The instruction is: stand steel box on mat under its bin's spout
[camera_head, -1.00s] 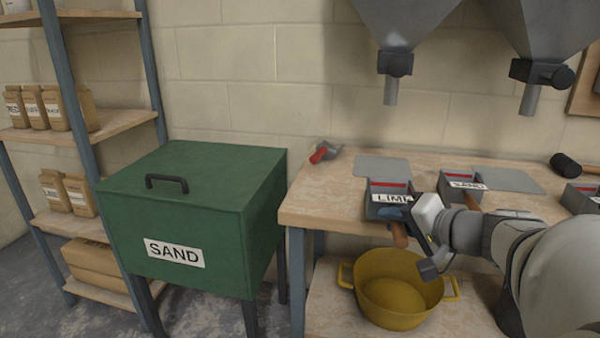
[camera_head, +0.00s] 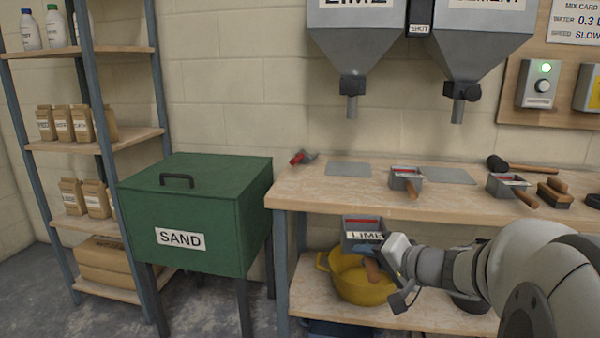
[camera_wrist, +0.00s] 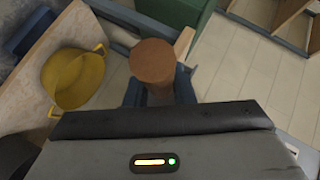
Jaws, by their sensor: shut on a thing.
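My gripper (camera_head: 372,252) is shut on the wooden handle of a small steel box (camera_head: 352,240) labelled LIME, with a red stripe inside. The box looks upright and hangs in front of the bench, below the bench top's edge in the head view. In the wrist view the handle (camera_wrist: 153,62) sits between my fingers (camera_wrist: 160,92); the box itself is not clear there. The LIME bin (camera_head: 350,40) hangs on the wall with its spout (camera_head: 352,106) pointing down. A bare grey mat (camera_head: 348,169) lies on the bench below that spout.
The CEMENT bin (camera_head: 480,45) hangs to the right, with another bare mat (camera_head: 446,176) below. A SAND-labelled box (camera_head: 407,180) stands between the mats; another handled box (camera_head: 508,186) is farther right. A red-handled tool (camera_head: 302,158) lies left. A yellow tub (camera_head: 350,283) is on the lower shelf.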

